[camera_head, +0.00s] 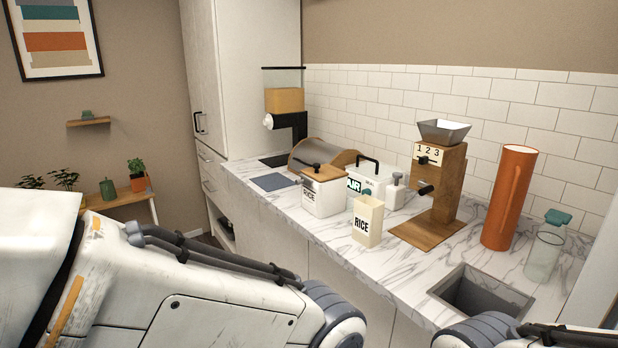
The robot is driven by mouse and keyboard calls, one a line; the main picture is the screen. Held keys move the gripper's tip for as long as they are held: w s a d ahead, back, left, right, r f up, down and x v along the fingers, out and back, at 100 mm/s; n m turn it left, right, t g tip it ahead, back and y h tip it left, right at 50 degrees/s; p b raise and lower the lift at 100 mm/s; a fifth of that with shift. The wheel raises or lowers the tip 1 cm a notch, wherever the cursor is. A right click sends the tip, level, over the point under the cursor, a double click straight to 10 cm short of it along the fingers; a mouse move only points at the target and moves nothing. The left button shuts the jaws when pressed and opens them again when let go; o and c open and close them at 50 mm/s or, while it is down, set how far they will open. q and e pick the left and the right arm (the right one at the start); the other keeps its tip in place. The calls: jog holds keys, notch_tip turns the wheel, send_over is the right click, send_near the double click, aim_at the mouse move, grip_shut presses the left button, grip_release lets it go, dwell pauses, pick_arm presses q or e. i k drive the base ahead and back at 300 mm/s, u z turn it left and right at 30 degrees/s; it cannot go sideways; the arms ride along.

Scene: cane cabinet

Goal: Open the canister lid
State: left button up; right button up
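A white canister (321,198) with dark lettering stands on the marble counter, left of its middle. My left arm comes in from the left across the lower part of the view, and part of my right arm shows at the bottom right. Neither gripper shows, so I cannot tell what they hold or how they stand relative to the canister.
A cream open-topped RICE container (368,221) stands right of the canister. Behind are a white AIR box (378,188) and a pump bottle (394,193). Further right are a wooden grinder (446,185), an orange cylinder (508,197), a glass bottle (544,253) and a recessed basin (480,297).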

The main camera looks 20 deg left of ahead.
aim_at(323, 173)
jog(key=z, duration=0.05)
jog(key=k, duration=0.6)
jog(key=u, duration=1.05)
jog(key=i, duration=0.65)
jog(key=u, duration=0.45)
jog(key=i, duration=0.65)
jog(key=z, duration=0.75)
jog(key=i, duration=0.65)
jog(key=z, duration=0.75)
